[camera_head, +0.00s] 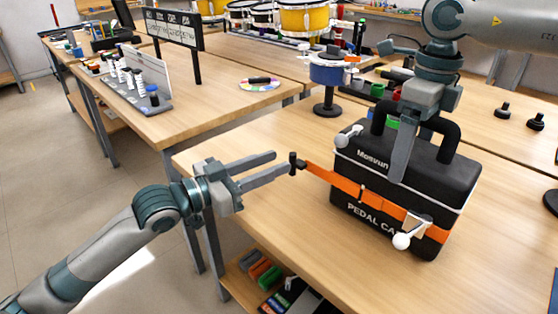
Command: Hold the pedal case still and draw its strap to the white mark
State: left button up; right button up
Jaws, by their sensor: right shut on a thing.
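The black pedal case (400,168) stands upright on the near wooden table, with white trim and lettering. An orange strap (345,184) runs across its front. The strap's loose end, with a black tip (297,164), sticks out to the left past the case. My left gripper (283,162) is open, its fingers pointing right, with the fingertips close to the black tip. I cannot tell if they touch it. My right gripper (402,155) is over the top of the case, shut on it, with a finger down its front. I cannot clearly make out the white mark on the strap's path.
White round-ended parts (402,241) sit on the case's front. A blue drum-like item on a black stand (328,80) is behind the case. Shelf items (262,272) lie under the table. The table (250,138) is clear behind my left gripper.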

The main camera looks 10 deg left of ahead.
pick_arm(q)
jog(key=v, duration=0.8)
jog(key=shift+s+a, duration=0.3)
pick_arm(e)
jog(key=shift+s+f, duration=0.15)
jog(key=shift+f, duration=0.2)
pick_arm(q)
jog(key=shift+f, duration=0.1)
pick_arm(e)
jog(key=o, duration=2)
jog(key=shift+r, duration=0.1)
pick_arm(q)
jog(key=shift+w, duration=0.1)
pick_arm(e)
jog(key=shift+o, duration=0.2)
jog(key=shift+d, duration=0.1)
jog(key=shift+w+r, duration=0.2)
jog(key=shift+r, duration=0.25)
notch_tip(320, 180, up, 11)
jog(key=shift+r, duration=0.1)
